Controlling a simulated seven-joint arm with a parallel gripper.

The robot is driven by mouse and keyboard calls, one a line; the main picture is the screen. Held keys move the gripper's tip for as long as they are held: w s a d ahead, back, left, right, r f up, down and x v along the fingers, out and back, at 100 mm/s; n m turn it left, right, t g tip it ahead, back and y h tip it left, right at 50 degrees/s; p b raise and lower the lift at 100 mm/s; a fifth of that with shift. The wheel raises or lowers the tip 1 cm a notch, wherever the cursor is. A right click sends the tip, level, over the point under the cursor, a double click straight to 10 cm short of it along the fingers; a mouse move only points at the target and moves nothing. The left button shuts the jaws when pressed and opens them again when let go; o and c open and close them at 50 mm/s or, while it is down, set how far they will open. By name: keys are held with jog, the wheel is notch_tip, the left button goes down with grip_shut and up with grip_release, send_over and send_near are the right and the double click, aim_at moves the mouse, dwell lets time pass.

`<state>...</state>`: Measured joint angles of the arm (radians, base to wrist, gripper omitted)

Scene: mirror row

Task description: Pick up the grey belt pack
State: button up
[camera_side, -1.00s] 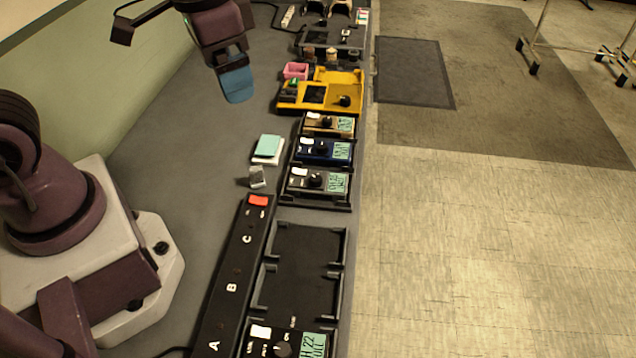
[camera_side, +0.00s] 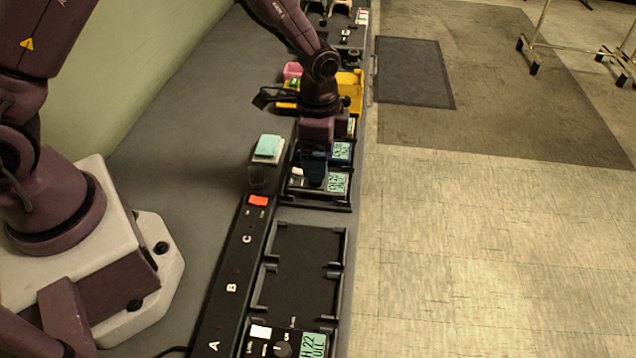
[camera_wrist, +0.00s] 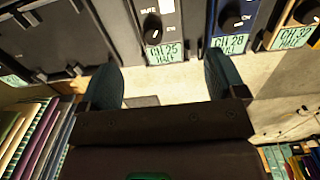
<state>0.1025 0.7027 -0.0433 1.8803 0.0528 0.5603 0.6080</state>
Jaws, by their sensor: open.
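The grey belt pack (camera_side: 338,183) is the nearest of a row of three packs in the side view, with a green label, and my gripper partly covers it. In the wrist view the grey belt pack (camera_wrist: 155,20) reads CH 25 HALF and lies between the lines of my two fingers. My gripper (camera_side: 314,172) is over this pack, pointing down. In the wrist view my gripper (camera_wrist: 163,70) has its two blue-green fingers wide apart with nothing between the tips. I cannot tell the height left above the pack.
A blue pack (camera_side: 341,151) stands close behind the grey one; it reads CH 28 in the wrist view (camera_wrist: 235,20). A tan pack (camera_wrist: 295,25) is beyond it. An empty black tray (camera_side: 300,265) and a black pack (camera_side: 285,345) lie nearer. Sticky notes (camera_side: 268,147) lie left.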

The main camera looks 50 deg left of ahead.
aim_at(318, 185)
notch_tip(318, 185, down, 8)
jog(key=shift+r, duration=0.1)
dwell(0.4)
jog(key=shift+c, duration=0.2)
jog(key=c, duration=1.1)
